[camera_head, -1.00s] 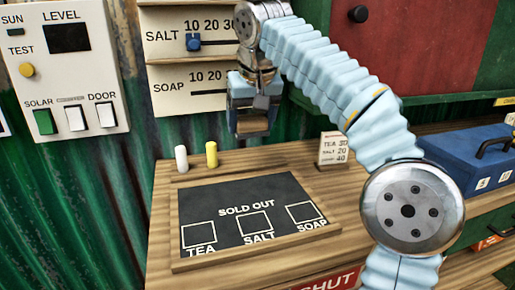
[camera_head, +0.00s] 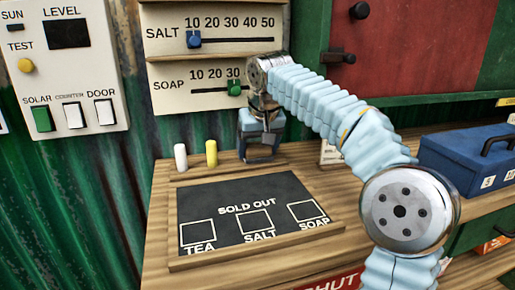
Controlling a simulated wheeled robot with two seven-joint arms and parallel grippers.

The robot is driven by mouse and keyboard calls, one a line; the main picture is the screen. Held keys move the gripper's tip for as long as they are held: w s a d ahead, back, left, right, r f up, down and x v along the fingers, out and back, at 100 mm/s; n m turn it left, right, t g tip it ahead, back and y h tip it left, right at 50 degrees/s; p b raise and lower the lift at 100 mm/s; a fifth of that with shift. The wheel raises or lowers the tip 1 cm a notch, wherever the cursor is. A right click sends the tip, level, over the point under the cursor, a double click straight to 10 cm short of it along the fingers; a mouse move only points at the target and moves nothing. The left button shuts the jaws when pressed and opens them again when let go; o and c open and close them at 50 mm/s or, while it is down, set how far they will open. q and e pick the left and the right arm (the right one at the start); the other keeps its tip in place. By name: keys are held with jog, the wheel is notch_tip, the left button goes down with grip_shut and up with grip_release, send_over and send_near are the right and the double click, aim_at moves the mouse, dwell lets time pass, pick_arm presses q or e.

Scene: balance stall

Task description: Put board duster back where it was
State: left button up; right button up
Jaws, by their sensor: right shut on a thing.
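My right gripper (camera_head: 262,140) is low at the back of the wooden counter, behind the chalkboard and right of the two chalk sticks. It is shut on the board duster (camera_head: 258,154), a small block mostly hidden by the fingers. The duster is at or just above the counter top; I cannot tell whether it touches. The chalkboard (camera_head: 284,187) reads "SOLD OUT" over three empty boxes marked TEA, SALT and SOAP. My left gripper is not in view.
White chalk (camera_head: 180,158) and yellow chalk (camera_head: 211,154) stand left of the gripper. A small price card (camera_head: 330,153) is partly behind my right arm. SALT and SOAP slider panels (camera_head: 205,88) are on the wall above. A blue box (camera_head: 465,160) sits at right.

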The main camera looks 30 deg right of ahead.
jog(key=shift+f, duration=0.15)
jog(key=o, duration=1)
jog(key=shift+r, duration=0.35)
jog(key=p+v, duration=0.2)
jog(key=v, duration=0.9)
jog(key=shift+s+r, duration=0.2)
jog(key=shift+r, duration=0.15)
